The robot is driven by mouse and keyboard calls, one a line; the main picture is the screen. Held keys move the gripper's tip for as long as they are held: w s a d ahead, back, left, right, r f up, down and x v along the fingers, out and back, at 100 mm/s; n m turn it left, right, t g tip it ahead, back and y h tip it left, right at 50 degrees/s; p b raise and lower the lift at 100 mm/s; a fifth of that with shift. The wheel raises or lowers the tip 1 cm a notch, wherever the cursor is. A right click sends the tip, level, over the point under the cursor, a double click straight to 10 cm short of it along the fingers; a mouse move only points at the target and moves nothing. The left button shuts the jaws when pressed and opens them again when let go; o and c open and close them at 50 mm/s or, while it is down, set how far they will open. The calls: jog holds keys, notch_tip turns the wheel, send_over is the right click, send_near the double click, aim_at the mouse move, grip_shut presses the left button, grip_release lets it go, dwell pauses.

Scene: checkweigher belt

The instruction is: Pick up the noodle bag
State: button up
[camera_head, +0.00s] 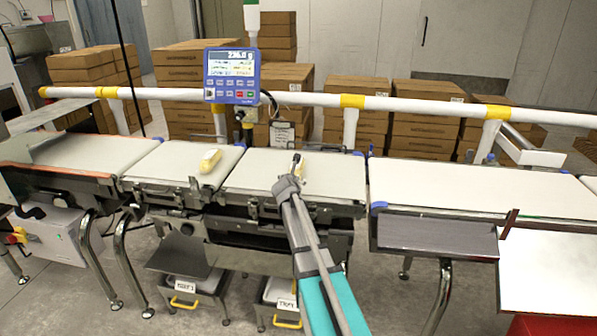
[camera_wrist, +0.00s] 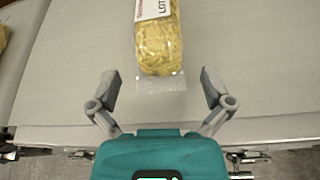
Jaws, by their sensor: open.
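A noodle bag (camera_wrist: 159,45) with yellow noodles, a clear crimped end and a white label lies flat on the belt in the wrist view. It is ahead of my gripper (camera_wrist: 159,82), in line with the gap between the fingers. My gripper is open and empty, its fingers apart on either side of the bag's near end, not visibly touching it. In the head view my gripper (camera_head: 294,172) is over the middle belt and mostly hides this bag (camera_head: 303,166). A second yellow bag (camera_head: 210,160) lies on the belt section to the left.
The middle belt (camera_head: 255,172) is otherwise clear. A blue weigh display (camera_head: 232,75) stands behind it, and a white rail (camera_head: 300,99) with yellow bands runs along the back. The wide belt (camera_head: 470,185) at right is empty. Brown cartons (camera_head: 358,110) are stacked behind.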

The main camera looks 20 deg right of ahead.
jog(key=shift+b+x, duration=0.75)
jog(key=shift+x, duration=1.5)
jog(key=shift+s, duration=0.1)
jog(key=c, duration=1.1)
jog(key=shift+c, duration=0.2)
jog(key=shift+r, duration=0.2)
jog(key=shift+r+p, duration=0.75)
jog(key=shift+p, duration=0.25)
jog(key=s+r+p, duration=1.1)
jog(key=s, duration=0.3)
jog(key=shift+d, duration=0.25)
